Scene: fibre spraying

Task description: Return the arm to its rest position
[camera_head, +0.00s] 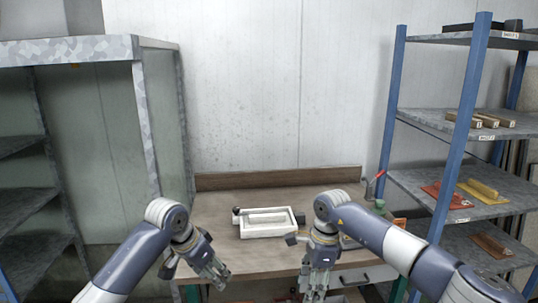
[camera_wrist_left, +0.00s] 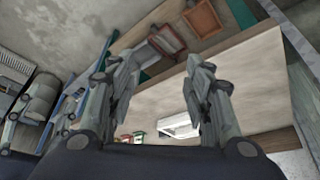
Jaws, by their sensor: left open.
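My left gripper (camera_head: 212,275) is in front of the table's near left edge, pointing down and toward the right. In the left wrist view my left gripper (camera_wrist_left: 167,85) has its two fingers well apart with nothing between them. My right gripper (camera_head: 317,282) hangs pointing down at the table's near edge, to the right of the left one. I see nothing held in it, but its finger gap is too small to judge. Both arms are bent and apart from each other.
A white tray (camera_head: 266,234) with a grey block sits mid-table (camera_head: 230,262), beyond both grippers. A blue-posted shelf (camera_head: 455,125) with moulds and blocks stands right. A grey metal cabinet (camera_head: 148,130) stands left. Red-brown boxes (camera_wrist_left: 166,40) show in the left wrist view.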

